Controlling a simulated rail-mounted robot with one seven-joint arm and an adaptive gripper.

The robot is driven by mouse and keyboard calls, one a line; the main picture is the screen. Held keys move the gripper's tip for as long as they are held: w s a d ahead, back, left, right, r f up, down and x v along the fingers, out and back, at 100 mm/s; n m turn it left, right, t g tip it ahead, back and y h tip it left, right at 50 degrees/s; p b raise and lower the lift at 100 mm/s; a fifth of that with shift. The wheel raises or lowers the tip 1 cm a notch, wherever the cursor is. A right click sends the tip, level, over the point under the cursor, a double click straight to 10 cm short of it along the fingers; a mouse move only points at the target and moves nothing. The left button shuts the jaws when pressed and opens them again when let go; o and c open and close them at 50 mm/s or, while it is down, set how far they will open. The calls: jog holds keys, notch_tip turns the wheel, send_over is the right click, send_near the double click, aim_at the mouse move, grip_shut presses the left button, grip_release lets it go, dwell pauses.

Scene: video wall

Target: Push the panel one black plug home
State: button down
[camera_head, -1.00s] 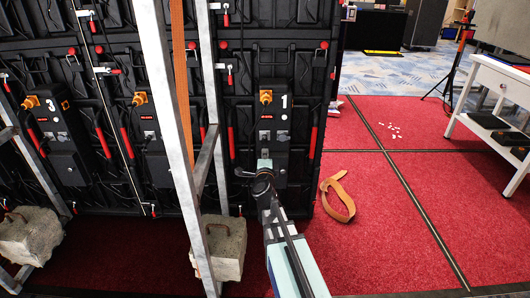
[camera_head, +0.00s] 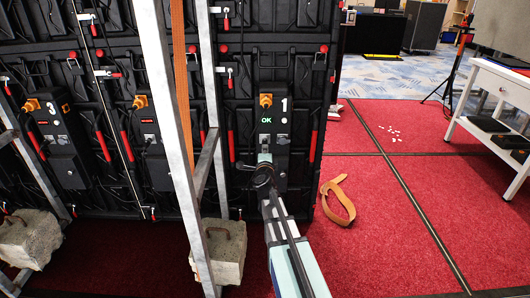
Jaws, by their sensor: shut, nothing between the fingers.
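Panel one (camera_head: 283,160) is the black back panel marked "1" on the right of the video wall. Its control box has an orange connector (camera_head: 266,100) at the top and a small display (camera_head: 266,120) that reads "OK" in green. My gripper (camera_head: 264,153) is shut with nothing in it, at the front of the box below the display. The black plug cannot be made out; black parts and my gripper hide or blend with it. I cannot tell whether the fingertips touch anything.
A metal truss (camera_head: 172,130) with an orange strap (camera_head: 181,80) stands left of my arm, weighted by concrete blocks (camera_head: 222,255). A loose orange strap (camera_head: 340,200) lies on the red carpet at right. A white table (camera_head: 500,90) stands far right.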

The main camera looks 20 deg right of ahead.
jog(key=shift+w, duration=0.15)
jog(key=p+v, duration=0.2)
jog(key=v, duration=1.2)
jog(key=shift+a, duration=0.1)
